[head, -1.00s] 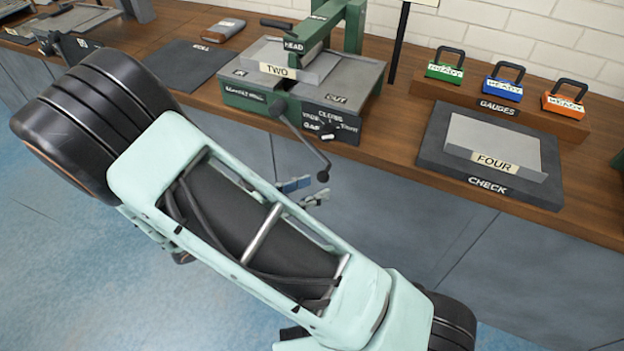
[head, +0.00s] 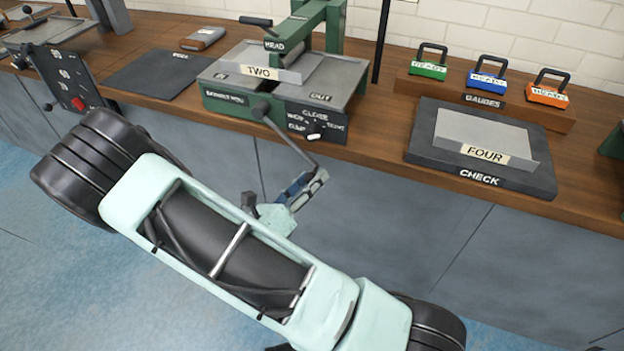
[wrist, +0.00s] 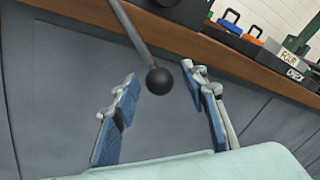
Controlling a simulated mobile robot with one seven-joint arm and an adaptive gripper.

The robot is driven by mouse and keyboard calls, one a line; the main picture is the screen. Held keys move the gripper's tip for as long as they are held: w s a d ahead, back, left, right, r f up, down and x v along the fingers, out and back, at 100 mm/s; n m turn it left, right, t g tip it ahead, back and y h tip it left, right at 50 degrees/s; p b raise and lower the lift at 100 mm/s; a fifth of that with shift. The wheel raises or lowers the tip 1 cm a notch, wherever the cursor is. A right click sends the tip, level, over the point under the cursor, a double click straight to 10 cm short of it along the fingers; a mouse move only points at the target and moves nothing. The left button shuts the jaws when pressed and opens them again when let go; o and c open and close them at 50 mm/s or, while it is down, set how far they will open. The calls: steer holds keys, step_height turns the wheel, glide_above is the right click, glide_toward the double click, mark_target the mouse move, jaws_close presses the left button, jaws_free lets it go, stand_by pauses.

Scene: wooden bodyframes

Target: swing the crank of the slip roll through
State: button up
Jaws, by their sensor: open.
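The slip roll (head: 245,107) is a green and grey machine on the bench, with a plate marked TWO on top. Its crank (head: 288,139) slants down and right from the front face, past the bench edge. In the wrist view the crank rod (wrist: 133,35) ends in a dark round knob (wrist: 159,81). My gripper (head: 308,186) is at the crank's lower end, and its fingers hide the knob in the head view. In the wrist view my gripper (wrist: 161,84) is open, with blue pads on either side of the knob. No contact with the knob is visible.
A CHECK pad (head: 425,148) with a plate marked FOUR lies right of the machine. A GAUGES block (head: 455,97) carries three coloured padlock-shaped pieces behind it. Another machine with a red button stands far left. Grey cabinet fronts (head: 390,215) lie below the bench edge.

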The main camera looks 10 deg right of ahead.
steer(key=shift+w+d, duration=0.35)
steer(key=shift+d, duration=0.1)
jaws_close()
